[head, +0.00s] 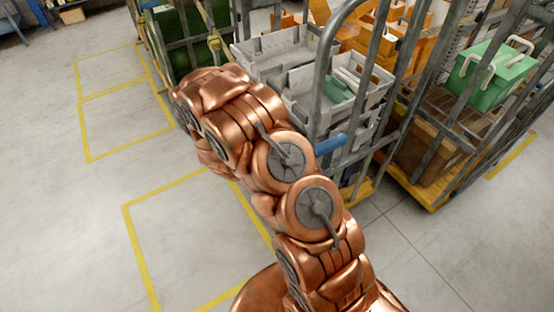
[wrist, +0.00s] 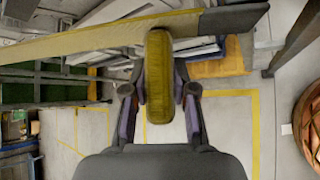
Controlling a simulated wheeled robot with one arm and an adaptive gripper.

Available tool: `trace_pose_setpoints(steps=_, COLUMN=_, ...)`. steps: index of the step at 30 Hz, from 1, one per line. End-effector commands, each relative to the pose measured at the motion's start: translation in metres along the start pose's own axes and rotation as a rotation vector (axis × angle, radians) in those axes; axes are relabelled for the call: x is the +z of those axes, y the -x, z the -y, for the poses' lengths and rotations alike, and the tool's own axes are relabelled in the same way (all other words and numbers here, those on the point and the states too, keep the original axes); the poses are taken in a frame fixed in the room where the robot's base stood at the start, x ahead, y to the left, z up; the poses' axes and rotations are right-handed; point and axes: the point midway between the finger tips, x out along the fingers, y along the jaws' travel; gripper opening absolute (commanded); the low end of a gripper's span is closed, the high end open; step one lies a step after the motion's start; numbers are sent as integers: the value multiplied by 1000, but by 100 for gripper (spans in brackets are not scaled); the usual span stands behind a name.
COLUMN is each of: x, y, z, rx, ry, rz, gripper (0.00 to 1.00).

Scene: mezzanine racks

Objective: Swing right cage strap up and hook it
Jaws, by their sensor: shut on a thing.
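In the wrist view, my gripper (wrist: 159,92) is shut on an upright yellow piece that appears to be a tab of the strap; its fingers press on both sides. The yellow strap (wrist: 80,46) runs across the upper part of that view, rising slightly to the right, with a dark grey end (wrist: 232,19). The tab overlaps the strap just beyond my fingertips. A hook cannot be made out. In the head view, my copper arm hides the gripper and strap.
A cage with grey totes (head: 285,47) stands beyond my arm, with a blue grip (head: 330,145) on its near side. A cage at right holds a green box (head: 490,72) above a brown carton (head: 430,150). Open floor (head: 70,220) with yellow-marked bays lies at left.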

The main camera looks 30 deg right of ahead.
Motion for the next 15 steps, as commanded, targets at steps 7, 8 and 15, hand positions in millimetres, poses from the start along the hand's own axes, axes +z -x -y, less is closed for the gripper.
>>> trace_pose_setpoints(steps=7, x=7, y=6, z=-5, rx=-12, ry=5, rz=2, gripper=0)
trace_pose_setpoints(steps=8, x=7, y=6, z=-6, rx=-12, ry=5, rz=3, gripper=0)
trace_pose_setpoints(steps=15, x=11, y=6, z=-7, rx=-9, ry=1, rz=10, gripper=0)
